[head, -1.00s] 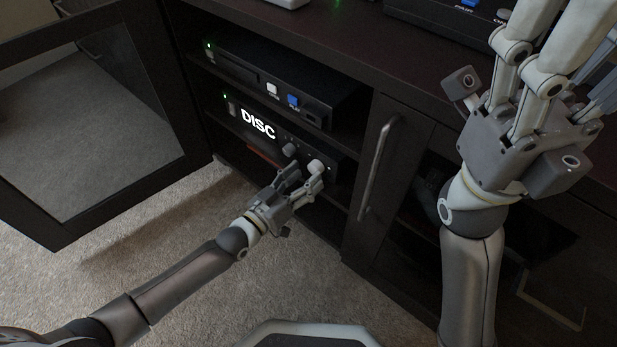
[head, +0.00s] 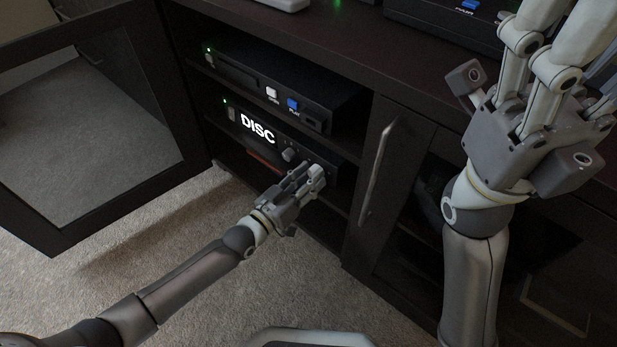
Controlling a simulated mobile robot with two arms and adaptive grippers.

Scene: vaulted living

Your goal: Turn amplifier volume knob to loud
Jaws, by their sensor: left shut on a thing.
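The amplifier (head: 236,122) is the black unit on the lower shelf of the cabinet, with a lit DISC display and a green light. Its smaller knob (head: 290,154) shows right of the display. My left gripper (head: 312,176) is at the right end of the front panel, shut on the larger pale knob there. The fingers cover most of that knob, so its pointer and setting are hidden. My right gripper (head: 556,62) is raised at the upper right, away from the amplifier. Its fingers run out of the top of the picture, so its opening is unclear.
A disc player (head: 262,84) with white and blue buttons sits on the shelf above. A glass cabinet door (head: 190,110) stands open at the left. A closed door with a long handle (head: 376,170) is just right of the amplifier. Carpet (head: 190,290) lies below.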

